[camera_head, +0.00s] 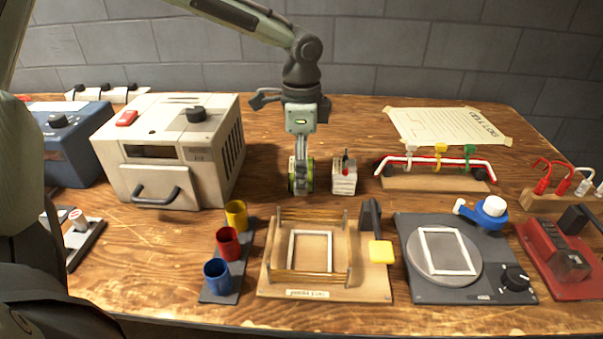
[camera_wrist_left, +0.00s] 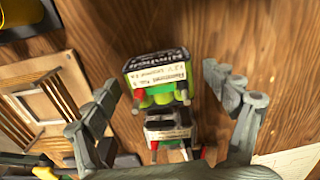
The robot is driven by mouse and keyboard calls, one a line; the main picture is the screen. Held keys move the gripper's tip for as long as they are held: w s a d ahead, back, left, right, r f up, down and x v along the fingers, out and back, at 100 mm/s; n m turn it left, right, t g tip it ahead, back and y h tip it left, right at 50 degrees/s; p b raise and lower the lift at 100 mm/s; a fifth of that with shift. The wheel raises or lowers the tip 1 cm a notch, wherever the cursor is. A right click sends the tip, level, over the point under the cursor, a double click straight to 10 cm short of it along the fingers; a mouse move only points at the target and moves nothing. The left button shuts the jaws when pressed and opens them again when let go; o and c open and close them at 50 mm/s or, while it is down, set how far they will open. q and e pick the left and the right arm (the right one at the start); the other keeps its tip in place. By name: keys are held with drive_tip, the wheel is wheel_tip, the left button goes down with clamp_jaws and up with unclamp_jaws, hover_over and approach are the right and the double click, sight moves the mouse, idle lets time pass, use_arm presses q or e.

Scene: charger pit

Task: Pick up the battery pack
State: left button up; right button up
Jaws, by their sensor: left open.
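The battery pack (camera_head: 309,179) is a small black and green block standing on the wooden table, mostly hidden behind my gripper's finger in the head view. In the left wrist view the pack (camera_wrist_left: 156,72) shows a white printed label and green cells, and it lies between the fingertips. My left gripper (camera_head: 300,182) points straight down over it. In the wrist view the gripper (camera_wrist_left: 161,80) is open, with a gap between each finger and the pack. I cannot tell how low the tips reach. My right gripper is not in view.
A small white box with a red lead (camera_head: 343,178) stands just right of the pack. A beige charger unit (camera_head: 215,140) is at the left, a wooden frame jig (camera_head: 375,285) in front, and a rack with coloured clips (camera_head: 430,184) to the right. Colored cups (camera_head: 228,245) stand front left.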

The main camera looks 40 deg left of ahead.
use_arm(q)
drive_tip(key=shift+f, duration=0.25)
drive_tip(key=shift+c, duration=0.6)
drive_tip(key=c, duration=1.5)
drive_tip(key=shift+r, duration=0.15)
